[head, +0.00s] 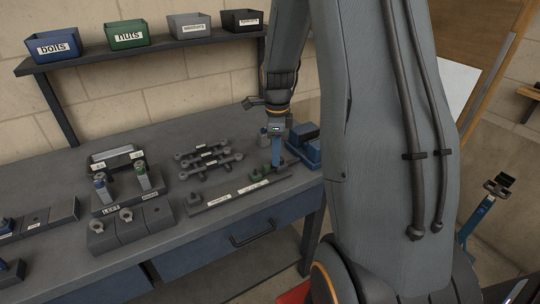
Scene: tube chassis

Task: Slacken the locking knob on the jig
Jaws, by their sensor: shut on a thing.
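The jig (222,199) looks to be the long dark plate with white labels near the front right of the bench. Small dark green parts (259,172) stand along its back right edge. My gripper (276,164) points down at the plate's right end, with a narrow blue piece reaching down below its grey body. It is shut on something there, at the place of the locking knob. The knob itself is too small and too covered to make out, so I cannot tell how it is turned.
Several dark linked bars (208,155) lie just behind the plate. A fixture with green and blue topped posts (115,206) and a row of dark blocks (131,231) stand left. A shelf (150,51) with labelled bins runs above.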

